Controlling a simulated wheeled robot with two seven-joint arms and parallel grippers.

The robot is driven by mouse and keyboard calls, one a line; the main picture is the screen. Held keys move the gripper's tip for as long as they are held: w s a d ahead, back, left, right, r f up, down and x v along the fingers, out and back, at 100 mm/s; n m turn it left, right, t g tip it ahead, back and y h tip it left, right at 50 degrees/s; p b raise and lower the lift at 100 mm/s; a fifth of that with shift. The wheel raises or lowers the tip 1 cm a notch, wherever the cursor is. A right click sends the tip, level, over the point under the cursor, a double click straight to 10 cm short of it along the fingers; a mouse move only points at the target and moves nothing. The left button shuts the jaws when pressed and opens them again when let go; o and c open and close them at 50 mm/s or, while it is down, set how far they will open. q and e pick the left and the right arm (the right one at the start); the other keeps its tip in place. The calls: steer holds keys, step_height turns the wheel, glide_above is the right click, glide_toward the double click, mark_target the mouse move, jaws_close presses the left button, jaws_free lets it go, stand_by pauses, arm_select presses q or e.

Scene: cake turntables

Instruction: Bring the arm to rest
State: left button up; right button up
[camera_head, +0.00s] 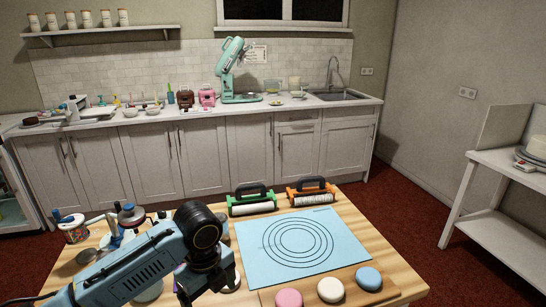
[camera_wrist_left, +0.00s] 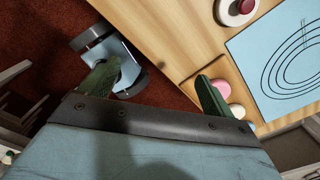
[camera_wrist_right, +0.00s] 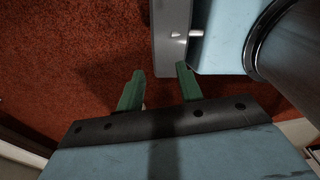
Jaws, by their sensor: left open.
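My left arm (camera_head: 150,262) reaches over the left part of the wooden table (camera_head: 385,245) in the head view; its fingertips cannot be made out there. In the left wrist view my left gripper (camera_wrist_left: 156,85) is open and empty, with its green fingers well apart near the table's edge. My right gripper (camera_wrist_right: 160,87) shows only in the right wrist view. Its green fingers stand apart with nothing between them, over the red carpet (camera_wrist_right: 80,60). A grey and pale-blue part of my own body is just beyond its fingertips.
A blue mat with rings (camera_head: 340,255) lies on the table. Pink (camera_head: 288,298), white (camera_head: 331,289) and blue (camera_head: 368,278) discs sit at its front. Green (camera_head: 252,208) and orange (camera_head: 311,197) handled rollers stand behind. Cluttered tools (camera_head: 120,220) stand at left.

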arm_select(q)
steer(key=s+d+f+n+t+h, duration=0.1)
steer(key=s+d+f+n+h, duration=0.15)
steer(key=s+n, duration=0.2)
steer(key=s+d+f+n+h, duration=0.1)
steer(key=s+d+f+n, duration=0.1)
steer(key=s+f+n, duration=0.25)
steer(key=s+a+n+t+y, duration=0.3)
steer(key=s+a+n, duration=1.1)
steer(key=s+n, duration=0.1)
step_height(320, 180, down, 25)
steer(key=s+g, duration=0.2)
steer(key=s+a+f+g, duration=0.1)
steer(key=s+a+f, duration=0.1)
steer(key=s+f, duration=1.3)
steer(key=shift+s+a+f, duration=0.15)
steer(key=shift+s+f, duration=0.05)
steer(key=shift+s, duration=0.4)
arm_select(e)
steer(key=shift+w+a, duration=0.1)
steer(key=shift+w, duration=1.1)
